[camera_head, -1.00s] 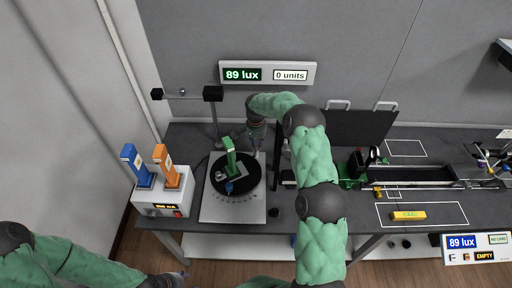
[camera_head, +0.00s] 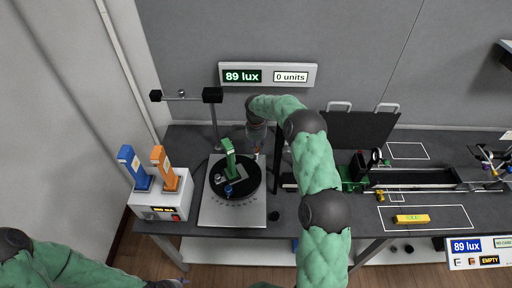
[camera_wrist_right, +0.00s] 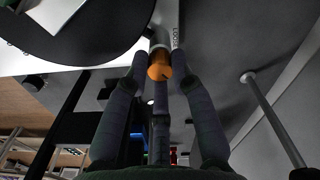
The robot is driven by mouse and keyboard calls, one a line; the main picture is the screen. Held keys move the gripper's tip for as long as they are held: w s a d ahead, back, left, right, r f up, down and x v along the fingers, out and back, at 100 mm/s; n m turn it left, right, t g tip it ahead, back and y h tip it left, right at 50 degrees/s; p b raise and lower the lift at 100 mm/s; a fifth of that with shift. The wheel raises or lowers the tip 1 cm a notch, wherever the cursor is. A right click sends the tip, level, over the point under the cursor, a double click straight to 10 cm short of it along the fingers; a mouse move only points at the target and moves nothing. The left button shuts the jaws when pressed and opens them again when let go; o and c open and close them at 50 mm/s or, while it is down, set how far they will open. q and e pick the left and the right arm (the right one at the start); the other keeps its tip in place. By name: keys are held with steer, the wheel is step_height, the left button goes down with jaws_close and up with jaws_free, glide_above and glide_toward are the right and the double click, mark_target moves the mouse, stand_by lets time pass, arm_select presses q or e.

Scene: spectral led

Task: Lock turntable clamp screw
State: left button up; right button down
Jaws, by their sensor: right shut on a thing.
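The turntable is a black disc (camera_head: 248,187) on a pale square base (camera_head: 218,212). A green upright holder (camera_head: 229,160) and a small blue part (camera_head: 229,190) stand on the disc. My right gripper (camera_head: 258,149) points down at the back right edge of the turntable. In the right wrist view its fingers (camera_wrist_right: 160,62) close around an orange knob (camera_wrist_right: 159,72), which looks like the clamp screw, beside the dark disc (camera_wrist_right: 75,32). The head view shows only a small orange bit there. My left gripper (camera_head: 172,283) is low at the bottom edge, partly cut off; its jaws are unclear.
A power box (camera_head: 158,203) with blue and orange handles stands left of the turntable. A post with a crossbar (camera_head: 214,125) rises behind it. A dark panel (camera_head: 360,130) and a rail (camera_head: 420,180) lie to the right. A yellow bar (camera_head: 411,218) lies in a marked area.

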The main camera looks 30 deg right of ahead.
steer(key=shift+d+r, duration=0.1)
steer(key=c, duration=1.1)
jaws_free()
steer(key=shift+o, duration=0.2)
step_height(320, 180, up, 12)
